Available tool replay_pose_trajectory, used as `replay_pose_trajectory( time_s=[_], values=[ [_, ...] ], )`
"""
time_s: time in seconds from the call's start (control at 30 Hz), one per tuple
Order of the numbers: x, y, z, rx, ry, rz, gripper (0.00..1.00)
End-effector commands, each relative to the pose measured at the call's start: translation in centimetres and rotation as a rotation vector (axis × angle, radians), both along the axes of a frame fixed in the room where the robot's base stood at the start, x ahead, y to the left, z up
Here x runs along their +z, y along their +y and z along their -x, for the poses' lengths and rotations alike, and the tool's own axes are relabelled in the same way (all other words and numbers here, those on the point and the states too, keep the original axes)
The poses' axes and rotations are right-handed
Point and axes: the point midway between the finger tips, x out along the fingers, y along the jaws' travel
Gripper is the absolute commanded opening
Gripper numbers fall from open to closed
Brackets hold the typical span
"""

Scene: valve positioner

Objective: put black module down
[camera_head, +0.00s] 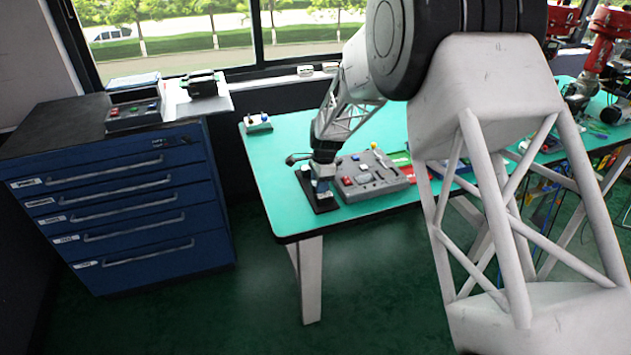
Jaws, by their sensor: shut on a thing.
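My gripper (322,180) points down at the front left part of the green table (280,195). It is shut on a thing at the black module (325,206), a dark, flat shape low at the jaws. The jaws hide part of it, and it is small in the picture. I cannot tell whether the module touches the tabletop or is just above it.
A grey panel (385,181) with red buttons stands just right of my gripper. A small control box (258,124) is at the table's back left. A blue drawer cabinet (120,195) stands left, across a floor gap, with a button box (134,115) on top.

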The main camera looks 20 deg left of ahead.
Motion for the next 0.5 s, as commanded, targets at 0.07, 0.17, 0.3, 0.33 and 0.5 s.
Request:
replay_pose_trajectory(
  time_s=[0.07,0.17,0.3,0.33,0.5],
  values=[
    [-0.1,0.7,-1.0,0.000,-0.001,-0.001,0.08],
    [-0.3,1.5,-2.0,0.000,-0.001,-0.001,0.08],
    [-0.5,2.6,-3.4,0.000,0.000,0.000,0.08],
    [-0.4,2.8,-3.7,0.000,-0.001,-0.001,0.08],
    [-0.5,3.6,-4.8,0.000,-0.001,-0.001,0.08]
  ],
)
